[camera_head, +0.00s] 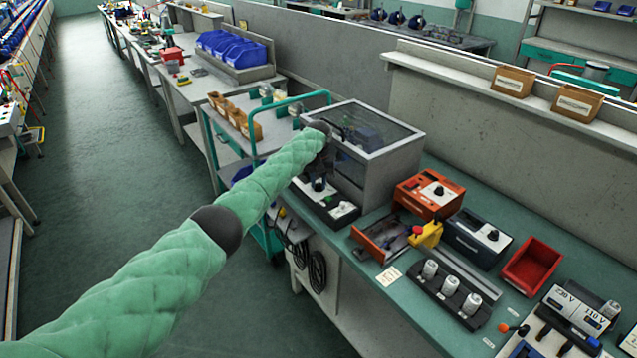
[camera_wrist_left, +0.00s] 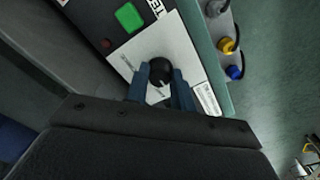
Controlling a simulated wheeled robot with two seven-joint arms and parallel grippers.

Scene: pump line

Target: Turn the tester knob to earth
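The tester has a white panel (camera_wrist_left: 185,50) with a black round knob (camera_wrist_left: 160,72), a green square button (camera_wrist_left: 129,17) and a small dark red light in the left wrist view. My left gripper (camera_wrist_left: 160,80) has one blue-grey finger on each side of the knob, and both look to be against it. A white mark shows on the knob; its setting labels are too small to read. In the head view my left gripper (camera_head: 318,184) is over the low panel in front of the clear-topped box, mostly hidden by my green-sleeved arm. My right gripper is not in view.
The clear-topped grey box (camera_head: 372,150) stands just behind my left gripper. To its right on the bench are an orange instrument (camera_head: 430,194), an open drawer-like tray (camera_head: 380,238), a dark grey instrument (camera_head: 478,238) and a red bin (camera_head: 531,266). The aisle floor at left is free.

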